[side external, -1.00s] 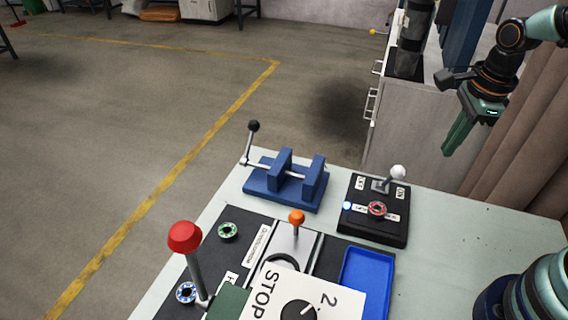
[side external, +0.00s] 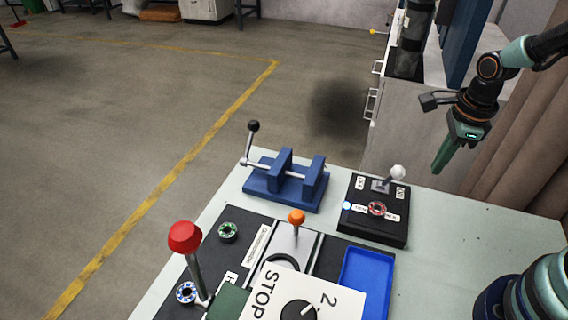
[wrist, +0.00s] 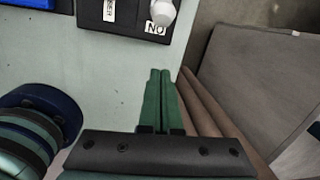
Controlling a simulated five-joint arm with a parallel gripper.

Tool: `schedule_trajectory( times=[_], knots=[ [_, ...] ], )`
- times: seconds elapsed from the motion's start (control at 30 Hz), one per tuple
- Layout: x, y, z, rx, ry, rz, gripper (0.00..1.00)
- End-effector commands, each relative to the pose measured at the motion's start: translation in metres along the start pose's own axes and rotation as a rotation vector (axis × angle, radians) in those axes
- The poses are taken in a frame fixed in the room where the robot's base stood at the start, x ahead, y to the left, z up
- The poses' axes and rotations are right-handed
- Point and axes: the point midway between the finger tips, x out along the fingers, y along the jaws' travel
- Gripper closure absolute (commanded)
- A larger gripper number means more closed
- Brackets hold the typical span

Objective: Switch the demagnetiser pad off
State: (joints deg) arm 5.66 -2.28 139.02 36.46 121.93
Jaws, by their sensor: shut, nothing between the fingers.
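A black switch box (side external: 372,232) stands on the bench with a white-knobbed lever (side external: 398,172). The lever leans right, towards the label that reads ON in the wrist view (wrist: 155,28); the other label (side external: 361,183) is at its left. A small blue lamp (side external: 347,206) glows on the box. The box also shows at the top of the wrist view (wrist: 122,28), with the white knob (wrist: 162,12) partly cut off. My gripper (side external: 437,170) is shut and empty, its green fingers pointing down, right of the knob and apart from it. The fingers show centrally in the wrist view (wrist: 160,72).
A blue vise (side external: 285,185) with a black-knobbed handle stands left of the box. An orange-knobbed lever (side external: 297,217), a red-knobbed lever (side external: 185,237), a blue tray (side external: 366,280) and a STOP card (side external: 282,290) are in front. The bench right of the box is clear.

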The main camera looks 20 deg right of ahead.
Motion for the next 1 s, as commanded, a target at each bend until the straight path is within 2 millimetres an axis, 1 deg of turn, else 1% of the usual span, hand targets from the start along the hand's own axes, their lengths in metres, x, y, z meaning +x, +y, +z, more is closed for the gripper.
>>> schedule_trajectory(
  times=[0.03, 0.2, 0.4, 0.5, 0.63, 0.8, 1.0],
  knots=[
    [0.009, 0.002, 0.0, -0.001, 0.004, 0.006, 1.0],
    [0.034, 0.003, 0.001, 0.0, 0.003, 0.006, 1.0],
    [0.057, 0.003, 0.004, -0.002, -0.001, 0.003, 1.0],
    [0.047, 0.002, 0.022, -0.005, -0.011, -0.003, 1.0],
    [0.042, 0.002, 0.034, -0.003, -0.014, -0.001, 1.0],
    [0.039, 0.002, 0.04, 0.0, -0.015, 0.001, 1.0],
    [0.039, 0.002, 0.04, 0.0, -0.015, 0.002, 1.0]
  ],
)
